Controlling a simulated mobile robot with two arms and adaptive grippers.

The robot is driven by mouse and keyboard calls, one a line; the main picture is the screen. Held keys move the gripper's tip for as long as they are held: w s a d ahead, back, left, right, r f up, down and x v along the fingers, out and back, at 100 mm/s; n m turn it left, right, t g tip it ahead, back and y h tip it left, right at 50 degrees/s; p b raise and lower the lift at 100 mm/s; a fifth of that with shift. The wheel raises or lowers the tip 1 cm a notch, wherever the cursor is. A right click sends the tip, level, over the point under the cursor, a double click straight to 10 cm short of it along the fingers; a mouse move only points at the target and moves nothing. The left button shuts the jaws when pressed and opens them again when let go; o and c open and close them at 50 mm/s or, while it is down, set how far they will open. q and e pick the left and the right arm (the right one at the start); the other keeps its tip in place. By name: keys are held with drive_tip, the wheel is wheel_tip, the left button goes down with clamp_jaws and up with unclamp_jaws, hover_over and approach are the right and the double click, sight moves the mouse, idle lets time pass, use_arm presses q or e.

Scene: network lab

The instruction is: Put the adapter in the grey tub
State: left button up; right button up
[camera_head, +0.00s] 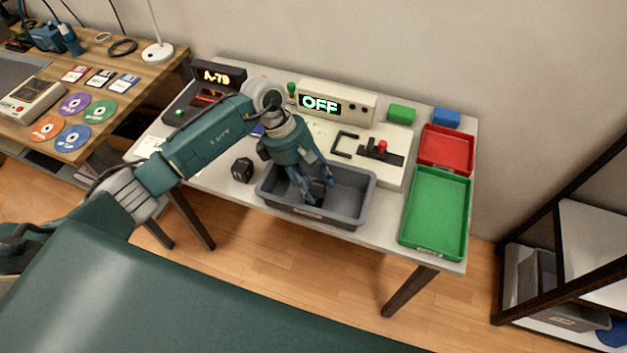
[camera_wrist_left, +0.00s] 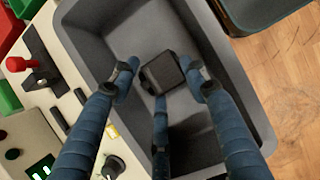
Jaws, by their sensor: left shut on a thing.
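The grey tub (camera_head: 363,202) stands at the front edge of the white table. It fills much of the left wrist view (camera_wrist_left: 95,50). My left gripper (camera_head: 314,193) reaches down into the tub, fingers pointing down. It is shut on a small black block, which looks like the adapter (camera_head: 317,187). In the left wrist view the adapter (camera_wrist_left: 162,73) sits between the fingertips, over the tub's interior. I cannot tell whether it touches the floor of the tub. My right gripper is not in view.
A similar black block (camera_head: 242,169) lies on the table left of the tub. A green tray (camera_head: 404,235) and a red tray (camera_head: 422,150) are at the right. Behind the tub is a white panel with a red-knobbed lever (camera_head: 382,146) and an "OFF" display (camera_head: 321,105).

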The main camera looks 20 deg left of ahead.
use_arm(q)
drive_tip(key=shift+f, duration=0.1)
drive_tip(key=o, duration=1.3)
drive_tip(key=shift+r, duration=0.3)
drive_tip(key=shift+w+a+r, duration=0.1)
drive_tip(key=shift+a+r, duration=0.1)
drive_tip(key=shift+r, duration=0.05)
drive_tip(key=b+v, duration=0.3)
drive_tip(key=v, duration=0.8)
drive_tip(key=shift+r, duration=0.1)
